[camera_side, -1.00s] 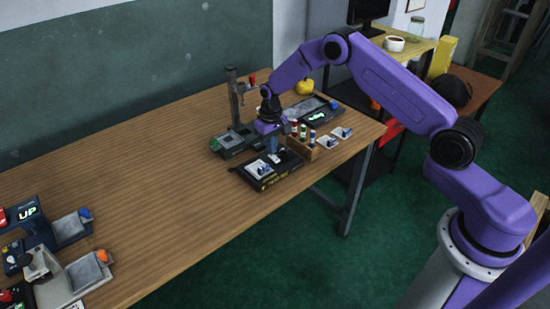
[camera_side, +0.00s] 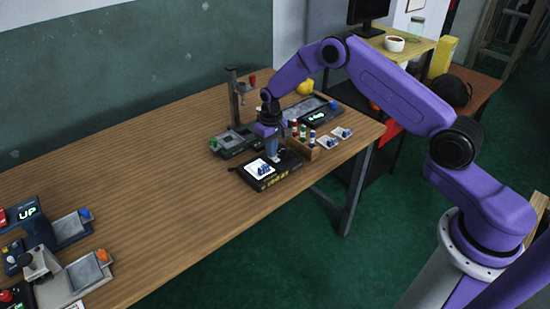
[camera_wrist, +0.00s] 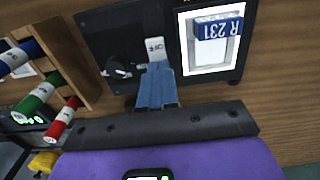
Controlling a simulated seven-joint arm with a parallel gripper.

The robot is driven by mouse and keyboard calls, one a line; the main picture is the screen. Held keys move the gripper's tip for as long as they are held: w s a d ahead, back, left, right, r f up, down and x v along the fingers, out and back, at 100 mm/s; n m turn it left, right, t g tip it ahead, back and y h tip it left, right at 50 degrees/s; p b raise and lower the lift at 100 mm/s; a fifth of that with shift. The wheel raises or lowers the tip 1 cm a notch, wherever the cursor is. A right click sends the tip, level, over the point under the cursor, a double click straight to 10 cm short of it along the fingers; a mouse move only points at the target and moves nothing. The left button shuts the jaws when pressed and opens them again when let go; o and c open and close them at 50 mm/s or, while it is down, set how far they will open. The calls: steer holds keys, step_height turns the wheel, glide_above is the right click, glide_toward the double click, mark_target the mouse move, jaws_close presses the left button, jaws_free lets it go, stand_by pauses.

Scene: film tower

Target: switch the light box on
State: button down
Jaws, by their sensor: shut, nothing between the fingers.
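The light box (camera_side: 285,174) is a flat black box near the table's front edge. Its window is bright white in the side view. A black knob (camera_wrist: 118,69) sits on the box top, left of my fingers. My gripper (camera_side: 273,157) is shut and empty, pointing down at the box top beside the window. In the wrist view its blue fingertips (camera_wrist: 157,70) meet a white marked piece (camera_wrist: 155,48); contact is unclear.
A wooden rack (camera_side: 302,149) of coloured vials stands close to the right of my gripper, with two small slides (camera_side: 341,132) beyond. A stand (camera_side: 234,95) with a grey base is behind. A flat panel (camera_side: 311,108) lies further back. The table's middle is clear; devices occupy the far left.

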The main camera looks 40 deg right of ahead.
steer(key=shift+r, duration=3.45)
